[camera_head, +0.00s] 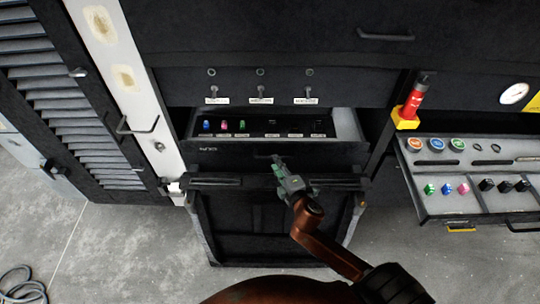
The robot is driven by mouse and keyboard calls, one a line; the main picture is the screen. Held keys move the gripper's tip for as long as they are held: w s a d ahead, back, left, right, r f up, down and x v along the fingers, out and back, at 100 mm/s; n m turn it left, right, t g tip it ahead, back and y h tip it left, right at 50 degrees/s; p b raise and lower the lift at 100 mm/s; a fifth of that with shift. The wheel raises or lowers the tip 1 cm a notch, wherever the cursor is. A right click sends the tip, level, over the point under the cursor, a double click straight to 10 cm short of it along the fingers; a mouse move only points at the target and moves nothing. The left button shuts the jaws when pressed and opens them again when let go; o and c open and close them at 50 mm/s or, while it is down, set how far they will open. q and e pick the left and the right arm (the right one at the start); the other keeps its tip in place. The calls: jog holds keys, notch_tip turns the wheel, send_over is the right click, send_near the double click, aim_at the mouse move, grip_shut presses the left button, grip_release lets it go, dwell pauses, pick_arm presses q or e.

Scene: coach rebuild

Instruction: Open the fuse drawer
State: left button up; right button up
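The fuse drawer (225,151) is a dark drawer in the black cabinet, and it stands pulled out, with its inside showing. Blue, pink and green fuses (224,125) stand in a row at its left, and darker slots or pieces lie to their right. My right gripper (277,163) is at the middle of the drawer front, at its handle (264,156). The gripper covers part of the handle, and its fingers are too small to show whether they are closed around it. My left gripper is not in view.
Three labelled switches (261,88) sit above the drawer. A dark panel with a rail (215,182) is below it. At the right are a red cylinder in a yellow holder (408,108) and a tray (447,168) of coloured parts.

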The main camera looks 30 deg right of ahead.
jog(key=x, duration=0.5)
jog(key=shift+d+b, duration=0.2)
jog(key=shift+b, duration=0.1)
jog(key=shift+f, duration=0.1)
grip_shut()
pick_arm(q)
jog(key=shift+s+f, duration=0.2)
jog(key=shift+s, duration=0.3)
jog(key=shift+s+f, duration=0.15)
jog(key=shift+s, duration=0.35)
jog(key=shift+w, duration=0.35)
